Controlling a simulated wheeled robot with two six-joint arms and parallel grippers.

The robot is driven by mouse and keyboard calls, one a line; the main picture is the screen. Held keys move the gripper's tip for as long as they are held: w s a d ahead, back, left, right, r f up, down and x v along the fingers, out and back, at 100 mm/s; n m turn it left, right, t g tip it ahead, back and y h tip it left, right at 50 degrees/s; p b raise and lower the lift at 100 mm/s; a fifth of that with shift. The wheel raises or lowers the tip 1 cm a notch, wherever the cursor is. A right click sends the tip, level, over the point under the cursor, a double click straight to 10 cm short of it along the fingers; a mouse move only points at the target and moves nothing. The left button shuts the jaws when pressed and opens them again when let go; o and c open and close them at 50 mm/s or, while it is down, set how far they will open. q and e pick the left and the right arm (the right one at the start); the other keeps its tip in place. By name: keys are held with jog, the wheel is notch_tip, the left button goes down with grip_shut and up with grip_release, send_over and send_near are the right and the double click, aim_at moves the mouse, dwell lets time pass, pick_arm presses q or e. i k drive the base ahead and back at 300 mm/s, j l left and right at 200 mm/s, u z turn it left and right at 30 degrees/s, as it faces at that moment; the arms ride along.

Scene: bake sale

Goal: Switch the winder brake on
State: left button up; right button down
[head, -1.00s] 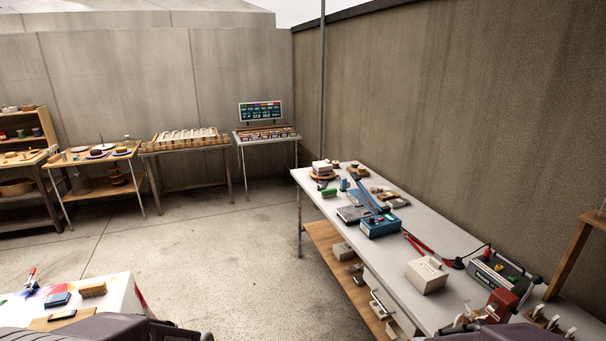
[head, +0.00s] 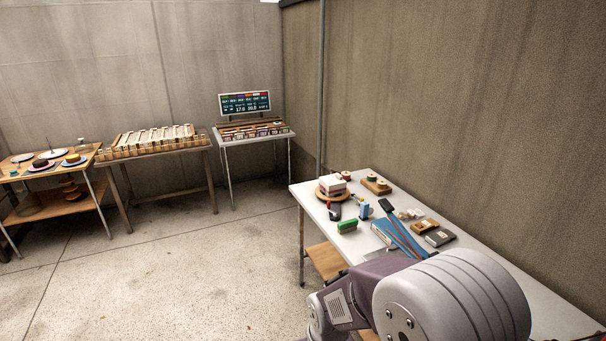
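I cannot pick out the winder or its brake switch for certain. A white worktable (head: 545,305) runs along the wall on the right. Its far part carries a wooden board with small spools (head: 376,185) and a blue device with a dark-ended lever (head: 404,232). My grey and purple arm covers much of the table's nearer part and hides what lies there. Neither gripper shows in the head view.
A display screen (head: 245,104) stands on a back table. The concrete floor (head: 200,270) at left is open.

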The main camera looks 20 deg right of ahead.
aim_at(359, 201)
jog(key=i+l+z, duration=0.35)
jog(key=i, duration=0.65)
jog(key=i+z, duration=0.35)
jog(key=i, duration=0.6)
